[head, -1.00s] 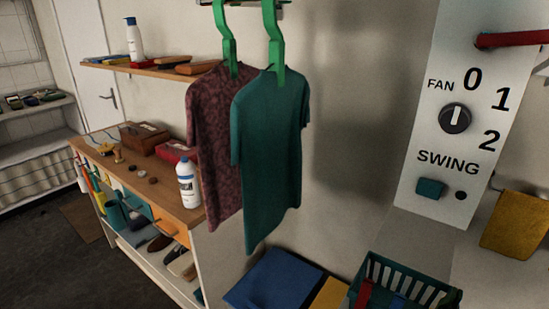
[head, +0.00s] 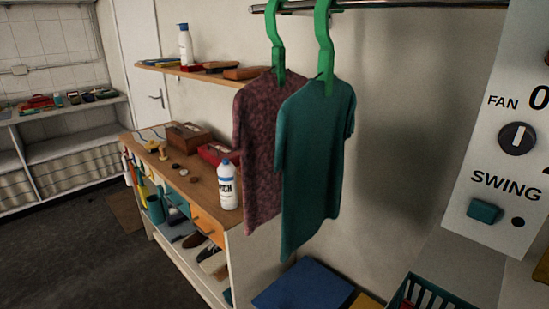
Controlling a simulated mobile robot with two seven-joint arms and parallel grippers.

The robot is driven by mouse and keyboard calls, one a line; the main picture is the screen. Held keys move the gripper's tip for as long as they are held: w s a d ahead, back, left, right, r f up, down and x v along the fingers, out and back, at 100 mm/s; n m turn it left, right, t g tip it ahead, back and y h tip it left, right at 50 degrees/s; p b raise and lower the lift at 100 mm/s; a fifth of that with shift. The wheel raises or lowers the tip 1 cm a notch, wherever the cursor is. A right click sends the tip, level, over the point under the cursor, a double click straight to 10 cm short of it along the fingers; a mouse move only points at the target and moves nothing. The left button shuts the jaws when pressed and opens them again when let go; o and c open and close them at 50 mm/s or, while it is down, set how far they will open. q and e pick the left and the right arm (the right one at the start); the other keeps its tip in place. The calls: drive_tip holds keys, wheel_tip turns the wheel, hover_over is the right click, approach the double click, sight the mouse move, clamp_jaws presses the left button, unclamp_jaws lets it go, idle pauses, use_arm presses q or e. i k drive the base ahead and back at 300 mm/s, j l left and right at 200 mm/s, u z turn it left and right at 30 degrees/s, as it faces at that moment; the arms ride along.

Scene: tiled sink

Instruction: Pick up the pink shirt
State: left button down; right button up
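A dark pink, mottled shirt (head: 258,150) hangs on a green hanger (head: 275,40) from a metal rail (head: 400,6). A teal shirt (head: 312,165) hangs on a second green hanger (head: 324,45) just to its right and covers part of the pink shirt's right side. The two shirts overlap in the view; I cannot tell whether they touch. Neither of my grippers is in view.
A wooden cabinet (head: 205,195) with a white bottle (head: 228,187) and boxes stands left of the shirts. A wall shelf (head: 150,69) is behind. A blue object (head: 302,286) and a green basket (head: 432,293) are below. A fan panel (head: 505,150) is at right. Floor at left is clear.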

sight(256, 105)
drive_tip(key=j+z, duration=0.1)
drive_tip(key=z, duration=0.75)
drive_tip(key=j+z, duration=1)
drive_tip(key=j, duration=0.3)
drive_tip(key=k+j+z, duration=0.2)
drive_tip(key=j, duration=0.25)
drive_tip(key=k+j, duration=0.1)
drive_tip(key=j, duration=0.35)
drive_tip(key=k+j, duration=0.1)
drive_tip(key=j, duration=0.4)
